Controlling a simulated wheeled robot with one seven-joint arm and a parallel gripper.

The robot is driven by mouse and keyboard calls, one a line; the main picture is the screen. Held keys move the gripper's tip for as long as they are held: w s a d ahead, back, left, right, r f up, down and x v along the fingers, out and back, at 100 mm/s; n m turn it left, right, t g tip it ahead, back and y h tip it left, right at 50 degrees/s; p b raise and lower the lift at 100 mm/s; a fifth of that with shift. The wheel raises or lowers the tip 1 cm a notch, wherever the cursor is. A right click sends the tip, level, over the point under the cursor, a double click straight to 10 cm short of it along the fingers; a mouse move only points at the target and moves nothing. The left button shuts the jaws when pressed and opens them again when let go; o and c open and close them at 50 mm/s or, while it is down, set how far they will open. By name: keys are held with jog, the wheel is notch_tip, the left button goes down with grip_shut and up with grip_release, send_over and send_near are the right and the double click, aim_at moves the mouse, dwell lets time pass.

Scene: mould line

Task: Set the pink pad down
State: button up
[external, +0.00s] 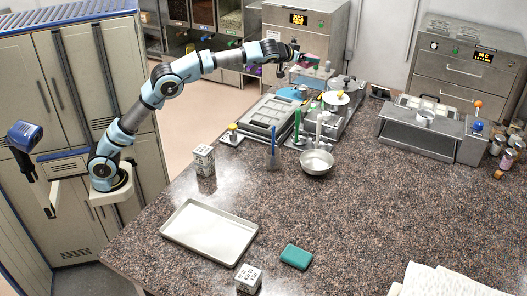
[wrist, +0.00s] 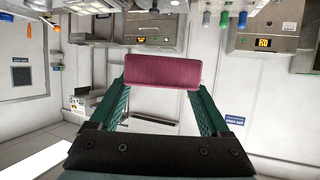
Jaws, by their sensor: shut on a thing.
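The pink pad (wrist: 163,71) is held between the two green fingers of my gripper (wrist: 162,92) in the wrist view. It is a dark pink, textured block lying across the fingertips. In the external view my gripper (external: 287,50) is at the end of the outstretched arm, above the back of the counter near the machines. The gripper is shut on the pad. I cannot tell the exact gap between the pad and what is below it.
A metal bowl (external: 317,162), an empty baking tray (external: 209,233) and a teal pad (external: 296,256) are nearer. The counter's middle right is clear.

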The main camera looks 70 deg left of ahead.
jog(key=w+d+r+m+h, duration=0.1)
jog(key=d+m+h, duration=0.15)
jog(key=d, duration=1.55)
jog(key=s+d+f+m+h+p, duration=0.1)
jog(key=d+f+m+h+p, duration=0.15)
jog(key=d+f, duration=0.75)
jog(key=d+f+m+h+p, duration=0.25)
jog(key=d+f, duration=0.45)
jog(key=d, duration=0.6)
jog(key=m+g+h+p, duration=0.7)
jog(key=m+h, duration=0.4)
send_over(313, 227)
notch_tip(313, 227, down, 3)
notch_tip(313, 227, down, 5)
jog(key=shift+w+r+p, duration=0.15)
jog(key=shift+r+p, duration=0.05)
jog(key=shift+p, duration=0.2)
jog(key=shift+f+p, duration=0.45)
jog(key=shift+f, duration=1.8)
jog(key=shift+f, duration=0.45)
